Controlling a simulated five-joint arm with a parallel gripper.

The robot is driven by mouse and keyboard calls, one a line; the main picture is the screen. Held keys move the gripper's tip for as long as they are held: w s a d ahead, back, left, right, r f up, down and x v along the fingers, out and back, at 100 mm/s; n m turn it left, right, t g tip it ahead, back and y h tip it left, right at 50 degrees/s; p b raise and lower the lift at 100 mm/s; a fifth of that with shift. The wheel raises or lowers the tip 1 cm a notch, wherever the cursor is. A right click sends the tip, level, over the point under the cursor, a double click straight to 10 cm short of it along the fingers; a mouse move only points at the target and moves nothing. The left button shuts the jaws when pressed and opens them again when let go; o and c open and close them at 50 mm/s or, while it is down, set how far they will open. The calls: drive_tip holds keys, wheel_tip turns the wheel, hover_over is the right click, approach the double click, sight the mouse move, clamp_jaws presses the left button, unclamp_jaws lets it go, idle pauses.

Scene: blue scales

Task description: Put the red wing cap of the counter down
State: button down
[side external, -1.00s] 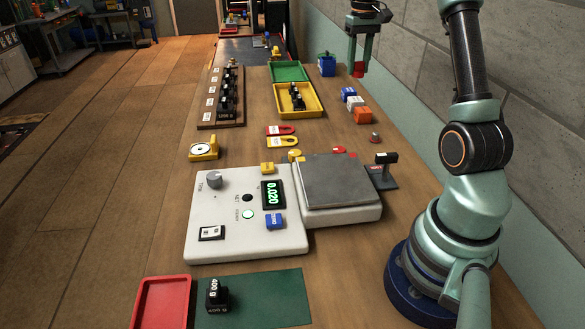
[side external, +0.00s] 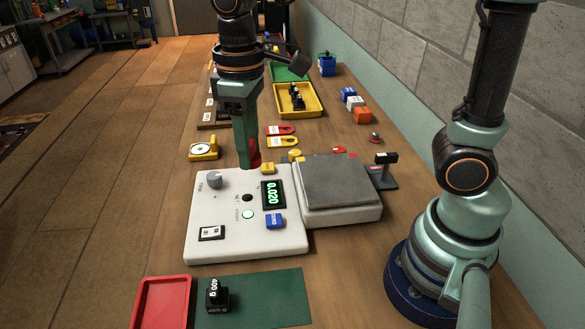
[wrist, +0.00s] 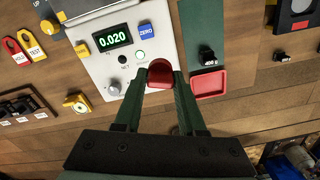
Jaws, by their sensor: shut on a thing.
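The red wing cap (wrist: 160,70) is held between the two fingertips of my gripper (wrist: 162,82) in the wrist view. In the side view the cap (side external: 256,159) is partly hidden behind my gripper (side external: 247,158), which points down. There it shows over the far edge of the white scale's control panel (side external: 218,250). I cannot tell how high it is above the surface or whether it touches anything. The panel's display (side external: 273,194) reads 0.020. The counter itself cannot be made out.
A yellow block (side external: 267,168) stands close to the cap on the panel's far edge. A yellow dial gauge (side external: 204,149) lies to the left. The grey weighing plate (side external: 336,182) is to the right. A red tray (side external: 160,305) and a 400 g weight (side external: 217,298) are at the front.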

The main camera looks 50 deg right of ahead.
sight(275, 298)
drive_tip(key=s+a+f+n, duration=0.2)
drive_tip(key=s+a+n, duration=0.2)
drive_tip(key=s+a, duration=0.45)
drive_tip(key=f, duration=0.6)
drive_tip(key=s+d+f, duration=0.1)
drive_tip(key=f, duration=1.2)
drive_tip(key=shift+s+d+f, duration=0.15)
drive_tip(key=shift+s+f, duration=0.1)
drive_tip(key=shift+f, duration=0.15)
drive_tip(key=c, duration=0.5)
unclamp_jaws()
drive_tip(key=shift+f, duration=0.15)
